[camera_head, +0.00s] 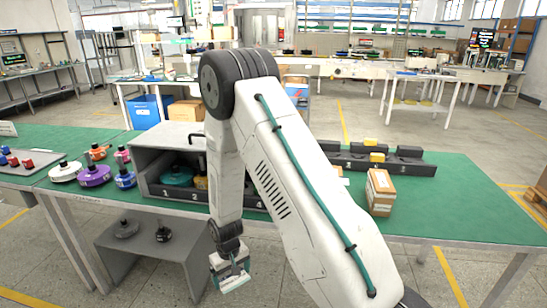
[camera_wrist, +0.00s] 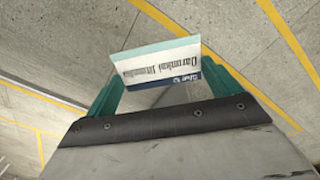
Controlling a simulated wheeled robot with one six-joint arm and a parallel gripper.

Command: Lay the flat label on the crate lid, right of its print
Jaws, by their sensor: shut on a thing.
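My gripper (camera_head: 231,270) hangs low in front of the green table, over the floor, pointing down. It is shut on the flat label (camera_head: 236,283), a thin white card with a teal edge. In the wrist view the label (camera_wrist: 158,62) sits between the two teal fingers (camera_wrist: 160,92), with dark print and a dark blue strip; its text appears upside down.
The green table (camera_head: 465,213) has free room at the right. A brown carton (camera_head: 380,192) and a dark tray with yellow parts (camera_head: 410,165) stand there. Colored hub parts (camera_head: 95,175) lie left of the grey box. A grey shelf (camera_head: 150,243) stands below.

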